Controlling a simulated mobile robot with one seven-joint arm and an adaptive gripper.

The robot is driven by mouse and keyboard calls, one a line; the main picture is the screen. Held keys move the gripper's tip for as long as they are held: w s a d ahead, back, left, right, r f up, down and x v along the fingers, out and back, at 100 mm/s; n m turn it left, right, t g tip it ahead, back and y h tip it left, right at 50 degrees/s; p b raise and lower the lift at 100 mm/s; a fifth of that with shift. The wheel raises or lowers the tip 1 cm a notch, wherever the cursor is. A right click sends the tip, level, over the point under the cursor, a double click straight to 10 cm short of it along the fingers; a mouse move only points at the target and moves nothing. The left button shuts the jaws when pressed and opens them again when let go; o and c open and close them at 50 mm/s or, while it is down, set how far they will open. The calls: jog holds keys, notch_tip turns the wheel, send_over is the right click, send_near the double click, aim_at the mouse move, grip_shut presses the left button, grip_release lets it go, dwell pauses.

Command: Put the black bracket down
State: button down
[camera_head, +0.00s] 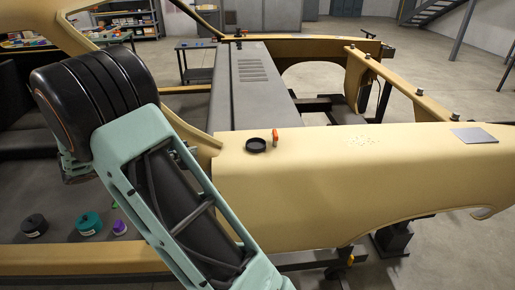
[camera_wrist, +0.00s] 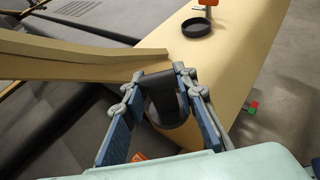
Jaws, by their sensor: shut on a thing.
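The black bracket (camera_wrist: 164,97) is between the two fingers of my gripper (camera_wrist: 158,78) in the wrist view. It looks like a dark, rounded piece, and the fingers are closed on its sides. It is near the end of a tan body rail, above or beside the tan panel; I cannot tell whether it touches either. In the head view my arm hides the bracket and most of the gripper.
The tan car-body panel (camera_head: 330,190) bears a black round dish (camera_head: 256,145), an orange item (camera_head: 275,135) and a grey plate (camera_head: 474,135). Black (camera_head: 34,225), teal (camera_head: 89,222) and purple (camera_head: 119,228) pieces lie inside the shell. The panel's middle is mostly clear.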

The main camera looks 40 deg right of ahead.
jog(key=s+d+r+m+g, duration=0.1)
jog(key=d+r+m+g, duration=0.4)
jog(key=d+r, duration=0.6)
send_over(256, 146)
notch_tip(256, 146, down, 10)
jog(key=shift+w+d+f+p, duration=0.15)
jog(key=shift+p, duration=0.3)
jog(key=shift+f, duration=0.35)
jog(key=shift+f, duration=0.1)
jog(key=shift+f, duration=0.25)
jog(key=c, duration=1.5)
grip_release()
jog(key=shift+c, duration=0.2)
jog(key=shift+r, duration=0.1)
